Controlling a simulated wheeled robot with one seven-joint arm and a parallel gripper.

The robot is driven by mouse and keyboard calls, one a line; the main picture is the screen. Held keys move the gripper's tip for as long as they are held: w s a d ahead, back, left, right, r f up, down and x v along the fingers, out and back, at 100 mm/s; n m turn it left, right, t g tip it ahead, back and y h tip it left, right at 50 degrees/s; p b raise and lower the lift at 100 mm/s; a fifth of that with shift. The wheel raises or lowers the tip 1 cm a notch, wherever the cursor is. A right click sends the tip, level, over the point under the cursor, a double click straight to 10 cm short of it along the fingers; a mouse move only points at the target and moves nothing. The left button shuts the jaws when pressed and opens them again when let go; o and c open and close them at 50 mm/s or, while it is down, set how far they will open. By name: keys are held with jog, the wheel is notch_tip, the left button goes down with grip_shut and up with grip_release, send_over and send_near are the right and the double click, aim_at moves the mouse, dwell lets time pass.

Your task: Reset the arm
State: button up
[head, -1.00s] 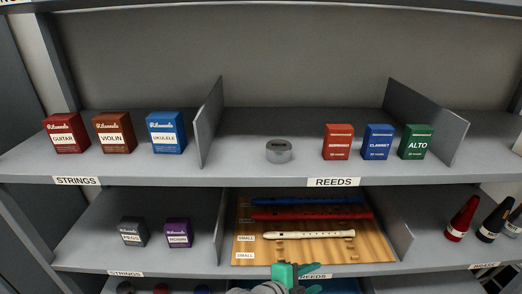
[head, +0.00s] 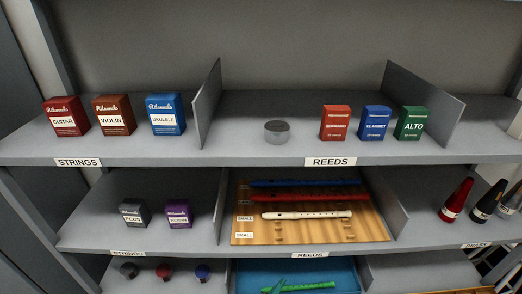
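The middle shelf has a wooden board (head: 372,222) with blue, red and cream recorders. The top shelf holds string boxes at left, a grey tin (head: 277,131) and reed boxes at right. Upright dividers (head: 206,105) split the shelves.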

jog(key=s+a+f+n+t+y, duration=0.1)
jog(key=s+a+f+n+y, duration=0.1)
jog(key=s+a+n, duration=0.35)
jog(key=s+a+f+n+t+y, duration=0.1)
jog(key=s+a+f+n+y, duration=0.15)
jog(key=s, duration=0.65)
jog(key=s+r+n+t+y, duration=0.1)
jog(key=s+r+n, duration=0.3)
jog(key=s, duration=0.9)
notch_tip(320, 180, up, 2)
jog(key=shift+d+n+t, duration=0.3)
jog(key=shift+d+t, duration=0.05)
jog(key=shift+t, duration=0.35)
